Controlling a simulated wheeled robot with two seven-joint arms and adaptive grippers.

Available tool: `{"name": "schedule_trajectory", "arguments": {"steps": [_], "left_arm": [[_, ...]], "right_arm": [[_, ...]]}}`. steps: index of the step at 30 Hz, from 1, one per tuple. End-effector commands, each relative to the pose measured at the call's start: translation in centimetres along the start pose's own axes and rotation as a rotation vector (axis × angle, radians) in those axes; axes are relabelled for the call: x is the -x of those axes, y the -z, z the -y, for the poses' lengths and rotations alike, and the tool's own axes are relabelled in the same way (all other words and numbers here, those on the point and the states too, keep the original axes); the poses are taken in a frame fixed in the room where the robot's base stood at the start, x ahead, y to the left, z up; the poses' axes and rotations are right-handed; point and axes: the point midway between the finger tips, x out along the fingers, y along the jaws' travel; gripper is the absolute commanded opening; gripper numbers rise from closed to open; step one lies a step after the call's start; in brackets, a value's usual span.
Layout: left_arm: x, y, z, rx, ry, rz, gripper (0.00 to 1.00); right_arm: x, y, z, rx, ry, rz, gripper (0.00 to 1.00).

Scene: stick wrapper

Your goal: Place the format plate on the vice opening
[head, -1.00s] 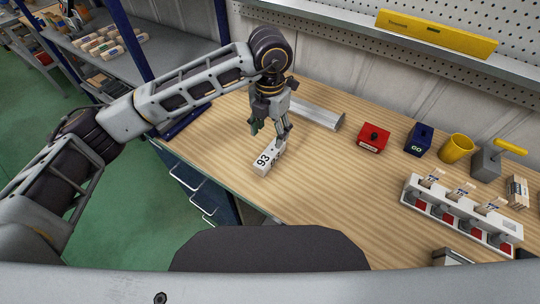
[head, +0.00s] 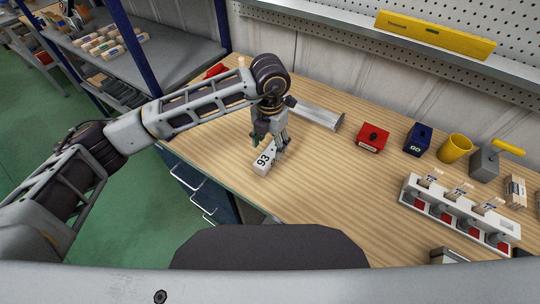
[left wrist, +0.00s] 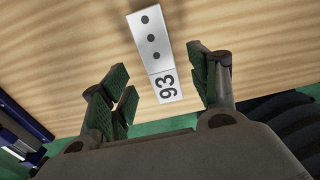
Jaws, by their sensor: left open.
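The format plate looks to be the white block (head: 263,162) marked "93" lying on the wooden bench near its front edge. The left wrist view shows the white block (left wrist: 154,52) with three black dots along its top and "93" on the near end. My left gripper (head: 271,145) is just above it, open, pointing down. In the left wrist view my left gripper's green-padded fingers (left wrist: 161,88) are apart, one on each side of the "93" end, with gaps to both. My right gripper is not in view. I cannot surely identify the vice opening.
A long metal bar (head: 318,115) lies behind my gripper. A red box (head: 373,138), blue box (head: 419,139), yellow cup (head: 455,149) and grey block with yellow handle (head: 487,160) stand right. A white holder (head: 460,215) is at front right. Mid-bench is clear.

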Motion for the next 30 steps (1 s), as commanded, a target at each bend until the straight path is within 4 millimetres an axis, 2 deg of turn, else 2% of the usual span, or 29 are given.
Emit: {"name": "schedule_trajectory", "arguments": {"steps": [12, 19, 27, 30], "left_arm": [[-3.8, -0.1, 0.0, 0.000, 0.001, -0.001, 0.61], [-4.0, -0.2, -0.1, 0.000, 0.000, 0.001, 0.61], [-4.0, -0.1, -0.1, 0.000, 0.000, 0.000, 0.61], [-4.0, -0.1, -0.1, 0.000, 0.000, 0.000, 0.48]], "right_arm": [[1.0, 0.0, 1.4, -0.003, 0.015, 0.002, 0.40], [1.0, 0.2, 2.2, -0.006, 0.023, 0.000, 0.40], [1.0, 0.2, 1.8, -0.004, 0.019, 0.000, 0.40], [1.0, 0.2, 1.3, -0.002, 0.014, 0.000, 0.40]]}}
